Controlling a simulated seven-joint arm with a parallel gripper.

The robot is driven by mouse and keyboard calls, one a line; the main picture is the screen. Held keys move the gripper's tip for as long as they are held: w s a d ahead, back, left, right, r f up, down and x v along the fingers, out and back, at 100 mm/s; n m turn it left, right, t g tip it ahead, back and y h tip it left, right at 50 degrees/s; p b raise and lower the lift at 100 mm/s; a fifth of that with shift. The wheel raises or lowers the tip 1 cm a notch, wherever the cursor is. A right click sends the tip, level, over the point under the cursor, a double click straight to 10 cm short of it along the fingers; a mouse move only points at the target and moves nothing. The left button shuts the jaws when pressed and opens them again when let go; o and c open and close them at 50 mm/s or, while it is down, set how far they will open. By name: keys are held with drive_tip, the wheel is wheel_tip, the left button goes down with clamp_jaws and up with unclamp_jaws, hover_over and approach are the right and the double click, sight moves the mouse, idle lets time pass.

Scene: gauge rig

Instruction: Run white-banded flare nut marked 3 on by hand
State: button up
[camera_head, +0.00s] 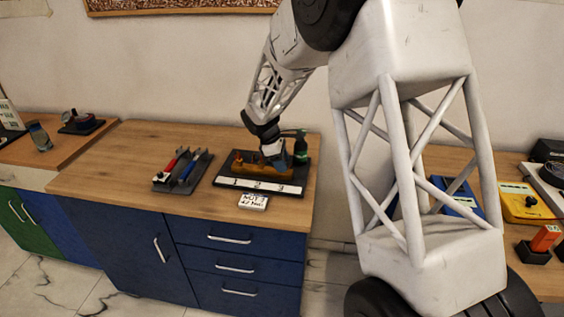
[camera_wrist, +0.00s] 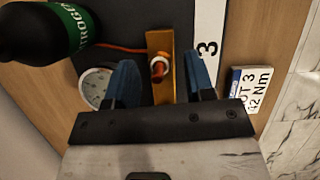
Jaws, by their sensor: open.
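In the wrist view, the flare nut (camera_wrist: 158,69) is a small coppery fitting with a pale band, on a brass block (camera_wrist: 160,40) beside the white strip's figure 3 (camera_wrist: 207,48). My gripper (camera_wrist: 158,62) is open, with its blue fingers on either side of the block and the nut between them in the picture. I cannot tell how far above the nut the fingertips are, or how the nut is seated. In the head view, my gripper (camera_head: 278,158) is over the right end of the brass-coloured manifold (camera_head: 250,170), hiding the nut there.
A round gauge (camera_wrist: 97,86) and an orange tube (camera_wrist: 115,47) lie near the left finger. A black bottle with a green label (camera_wrist: 45,33) stands close by; a white card (camera_wrist: 250,88) lies right. Red- and blue-handled tools (camera_head: 184,168) rest in a tray left of the rig.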

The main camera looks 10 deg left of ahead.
clamp_jaws()
idle(0.3)
drive_tip(key=shift+m, duration=0.4)
drive_tip(key=m, duration=0.2)
drive_tip(key=m+g, duration=0.1)
drive_tip(key=m, duration=0.1)
drive_tip(key=m+g, duration=0.1)
drive_tip(key=shift+w+m+y, duration=0.25)
drive_tip(key=shift+m+y, duration=0.05)
drive_tip(key=shift+m, duration=0.1)
drive_tip(key=m+g, duration=0.1)
drive_tip(key=m, duration=0.2)
drive_tip(key=m+g+y, duration=0.1)
drive_tip(key=m, duration=0.2)
drive_tip(key=shift+w+d+y, duration=0.15)
drive_tip(key=shift+d+y, duration=0.05)
drive_tip(key=shift+y, duration=0.1)
unclamp_jaws()
